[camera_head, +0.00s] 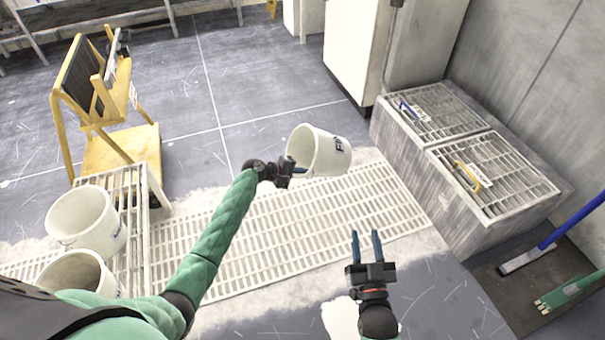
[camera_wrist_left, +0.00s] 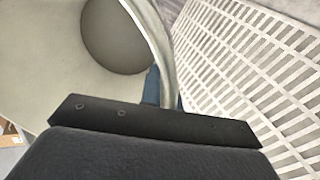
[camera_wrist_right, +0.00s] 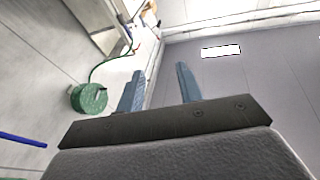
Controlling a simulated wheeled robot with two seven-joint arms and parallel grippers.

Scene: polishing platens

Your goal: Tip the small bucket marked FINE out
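The small white bucket (camera_head: 325,155) shows part of a dark blue marking that starts with "F"; the rest is cut off by its curve. It hangs above the floor grating, tipped on its side with its mouth toward the left. My left gripper (camera_head: 297,170) is shut on its rim. In the left wrist view, the bucket's rim (camera_wrist_left: 155,50) passes between the fingers. Its inside shows a round, darker grey bottom, and I see no loose contents. My right gripper (camera_head: 366,245) is open and empty, apart from the bucket; its spread fingers also show in the right wrist view (camera_wrist_right: 160,90).
The floor grating (camera_head: 262,235) runs under the bucket. Two white buckets (camera_head: 85,217) (camera_head: 78,272) stand at left by a slatted rack. A yellow wooden chair-like stand (camera_head: 120,150) is behind. A grey box with grated lids (camera_head: 425,175) stands at right, near blue- and green-handled tools.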

